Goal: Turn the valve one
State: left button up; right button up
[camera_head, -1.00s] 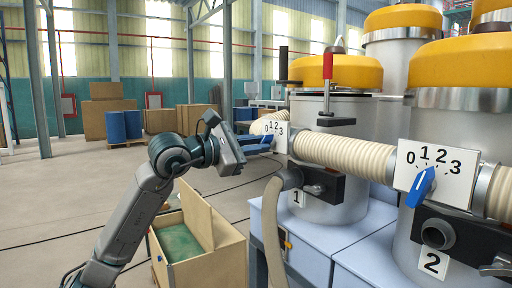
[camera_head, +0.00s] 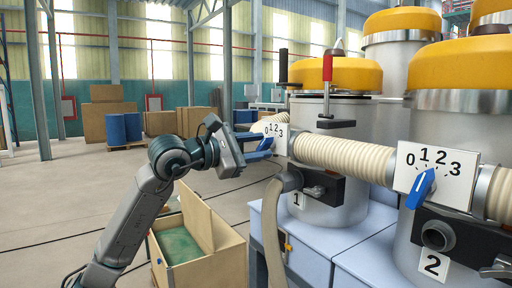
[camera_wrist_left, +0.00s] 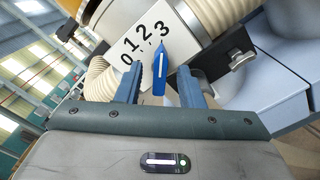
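The valve one panel (camera_head: 275,130), a white plate marked 0 to 3, is on the ribbed hose by the tank labelled 1. In the left wrist view its panel (camera_wrist_left: 138,30) appears tilted, with a blue pointer handle (camera_wrist_left: 160,72) whose tip points toward the 3. My left gripper (camera_wrist_left: 158,88) is open, with one blue finger on each side of the handle; I cannot tell whether they touch it. In the head view the left gripper (camera_head: 258,147) is at the panel, and its fingers partly hide the handle. My right gripper is not in view.
A second valve panel (camera_head: 437,174) with a blue pointer is at the right, by the tank labelled 2. An open wooden box (camera_head: 205,245) stands on the floor below my left arm. Free floor lies left.

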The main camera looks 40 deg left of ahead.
pick_arm(q)
jog(key=shift+s+a+f+b, duration=0.2)
jog(key=shift+s+a+b, duration=0.15)
jog(key=shift+s+b, duration=0.4)
jog(key=b+v, duration=0.7)
jog(key=v, duration=0.2)
jog(key=shift+r+b, duration=0.2)
jog(key=shift+b, duration=0.15)
jog(key=shift+s, duration=0.1)
